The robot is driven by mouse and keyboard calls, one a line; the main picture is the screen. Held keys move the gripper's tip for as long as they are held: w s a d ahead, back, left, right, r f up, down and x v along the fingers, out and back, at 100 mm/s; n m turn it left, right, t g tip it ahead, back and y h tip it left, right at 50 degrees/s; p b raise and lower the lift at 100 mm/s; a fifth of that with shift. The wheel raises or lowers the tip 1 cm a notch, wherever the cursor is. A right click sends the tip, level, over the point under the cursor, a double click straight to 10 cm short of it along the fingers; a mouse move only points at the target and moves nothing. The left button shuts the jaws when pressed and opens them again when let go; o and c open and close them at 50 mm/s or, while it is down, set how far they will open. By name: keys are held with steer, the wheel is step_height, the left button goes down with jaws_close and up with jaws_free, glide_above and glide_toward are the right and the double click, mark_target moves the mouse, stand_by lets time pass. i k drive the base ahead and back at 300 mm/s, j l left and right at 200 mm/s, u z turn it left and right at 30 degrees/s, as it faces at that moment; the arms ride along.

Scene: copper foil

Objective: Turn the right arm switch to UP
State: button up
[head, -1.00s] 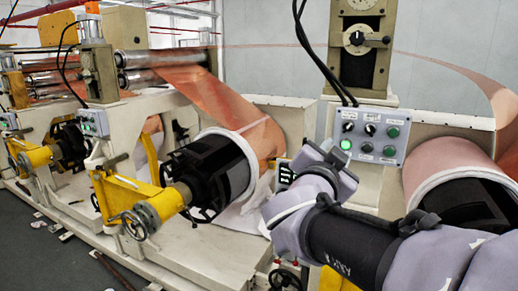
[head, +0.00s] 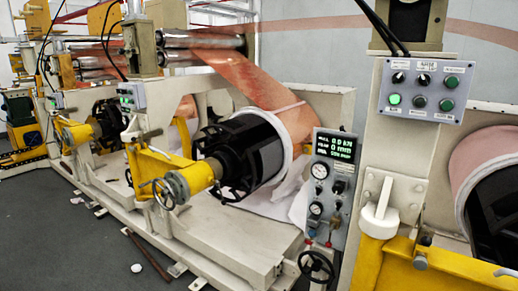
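A grey control box (head: 424,118) hangs on the cream machine post at the upper right. It has two black rotary switches in its top row, the left switch (head: 398,77) and the right switch (head: 424,79), with a dark green button (head: 450,81) beside them. The labels are too small to read, so I cannot tell which switch is the right arm switch or how either is set. My gripper is not in view.
A grey gauge panel (head: 333,183) with a green-lettered display stands left of the post, above a black handwheel (head: 316,266).

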mark_target(423, 79)
steer(key=k+l, duration=0.15)
steer(key=l, duration=0.25)
steer(key=k+l, duration=0.1)
steer(key=l, duration=0.3)
steer(key=k+l+z, duration=0.1)
steer(key=l, duration=0.3)
steer(key=k+l, duration=0.15)
steer(key=l, duration=0.25)
